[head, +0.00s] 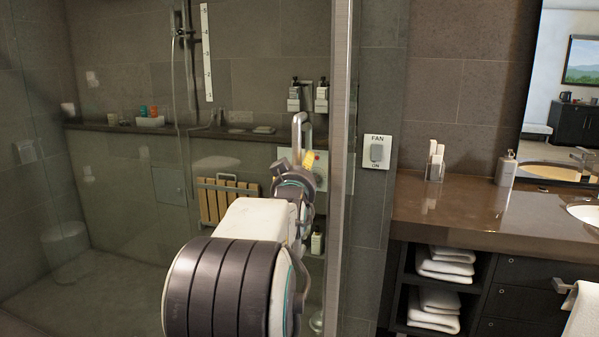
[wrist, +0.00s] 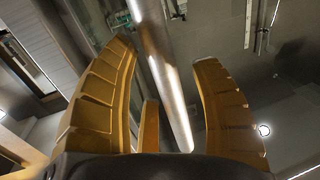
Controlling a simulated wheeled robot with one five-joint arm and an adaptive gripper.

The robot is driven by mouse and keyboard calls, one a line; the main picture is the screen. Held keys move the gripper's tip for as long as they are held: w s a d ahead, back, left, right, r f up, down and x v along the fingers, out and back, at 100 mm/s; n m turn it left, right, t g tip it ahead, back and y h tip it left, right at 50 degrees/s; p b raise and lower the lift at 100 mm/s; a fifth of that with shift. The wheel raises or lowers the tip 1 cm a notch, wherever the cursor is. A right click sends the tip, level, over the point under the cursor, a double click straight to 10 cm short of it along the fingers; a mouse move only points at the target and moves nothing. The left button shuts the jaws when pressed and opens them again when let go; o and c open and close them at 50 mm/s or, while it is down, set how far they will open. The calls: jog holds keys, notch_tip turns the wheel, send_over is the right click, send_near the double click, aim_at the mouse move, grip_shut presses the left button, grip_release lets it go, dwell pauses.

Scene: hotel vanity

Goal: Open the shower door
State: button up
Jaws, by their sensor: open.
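The glass shower door (head: 245,80) stands at the left and centre of the head view and looks closed. Its vertical metal bar handle (head: 298,130) rises just above my gripper (head: 309,163) in that view. The fingers are spread apart, with a gap visible on each side of the bar. The lower part of the handle is hidden behind my gripper in the head view.
A metal door frame post (head: 341,150) stands just right of the handle. A fan switch (head: 377,151) is on the wall beyond it. A brown vanity counter (head: 470,215) with shelves of towels (head: 445,265) fills the right side. A wooden seat (head: 228,203) shows through the glass.

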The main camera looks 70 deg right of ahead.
grip_shut()
dwell(0.5)
jog(key=shift+f, duration=0.1)
